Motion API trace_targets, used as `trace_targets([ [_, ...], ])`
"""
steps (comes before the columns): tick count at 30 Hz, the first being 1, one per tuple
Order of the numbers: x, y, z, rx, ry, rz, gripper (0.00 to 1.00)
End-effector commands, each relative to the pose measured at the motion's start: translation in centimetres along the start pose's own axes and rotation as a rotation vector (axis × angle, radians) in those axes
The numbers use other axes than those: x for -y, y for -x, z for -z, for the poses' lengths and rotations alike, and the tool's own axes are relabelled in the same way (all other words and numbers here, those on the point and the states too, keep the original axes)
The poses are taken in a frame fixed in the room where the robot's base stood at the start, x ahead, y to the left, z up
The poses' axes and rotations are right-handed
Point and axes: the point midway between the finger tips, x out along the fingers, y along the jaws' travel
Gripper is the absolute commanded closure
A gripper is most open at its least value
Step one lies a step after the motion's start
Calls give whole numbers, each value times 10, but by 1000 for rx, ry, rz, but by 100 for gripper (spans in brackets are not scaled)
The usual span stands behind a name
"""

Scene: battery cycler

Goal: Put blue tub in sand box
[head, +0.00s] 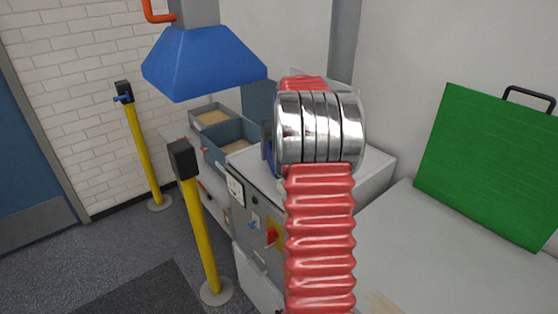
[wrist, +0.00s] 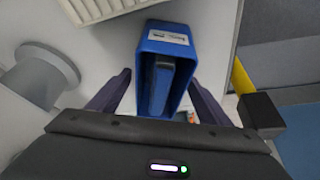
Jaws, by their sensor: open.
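The blue tub (wrist: 168,38) is in the wrist view, with a white label on its far end and a darker blue block-like shape inside its rim. My gripper (wrist: 158,78) is open, with one dark finger on each side of the tub. I cannot tell whether the fingers touch it. In the head view my red ribbed arm and its chrome rings hide the gripper, and only a small blue part of what looks like the tub (head: 267,143) shows beside them. The sand box, a blue-grey open container with sand-coloured filling (head: 207,140), stands behind and left, on the bench.
A similar sand-filled compartment (head: 211,118) lies behind it. A blue hood (head: 205,65) hangs above. Yellow posts (head: 200,235) stand in front on the left. A control panel (head: 245,215) faces the floor, and a green case (head: 485,165) stands on the right-hand worktop.

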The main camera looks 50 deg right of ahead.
Motion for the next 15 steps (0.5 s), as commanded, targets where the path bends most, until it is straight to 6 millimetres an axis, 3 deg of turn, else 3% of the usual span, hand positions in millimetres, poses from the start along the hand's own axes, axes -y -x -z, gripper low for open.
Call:
trace_targets([
  [3, 0, 0, 0, 0, 0, 0, 29],
  [15, 0, 0, 0, 0, 1, 0, 57],
])
